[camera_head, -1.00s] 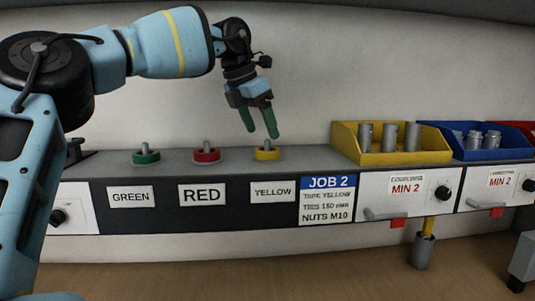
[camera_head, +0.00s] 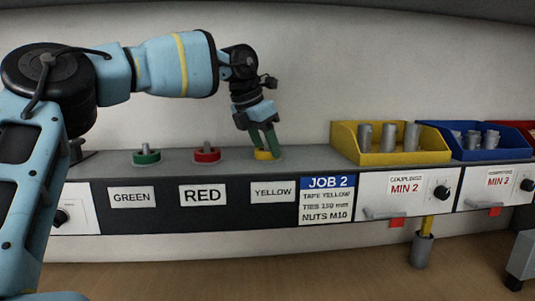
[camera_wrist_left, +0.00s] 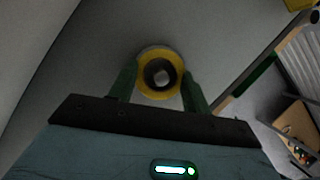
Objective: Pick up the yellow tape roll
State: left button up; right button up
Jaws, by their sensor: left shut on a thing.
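The yellow tape roll (camera_head: 262,155) sits on its peg on the grey shelf top, above the YELLOW label (camera_head: 272,191). My left gripper (camera_head: 267,148) has come down from above and is shut on the roll, with green fingers on its sides. In the left wrist view the roll (camera_wrist_left: 160,73) is a yellow ring around the grey peg, between the two green fingertips. In the head view the fingers hide part of the roll and the peg. My right gripper is not in view.
A green roll (camera_head: 146,157) and a red roll (camera_head: 207,154) sit on pegs to the left. A yellow bin (camera_head: 391,155) with grey cylinders and a blue bin (camera_head: 490,151) stand to the right. A JOB 2 card (camera_head: 327,201) hangs on the shelf front.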

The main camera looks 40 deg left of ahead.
pick_arm(q)
jog(key=shift+r, duration=0.15)
jog(key=shift+c, duration=0.2)
jog(key=shift+r, duration=4.9)
jog(key=shift+f, duration=0.1)
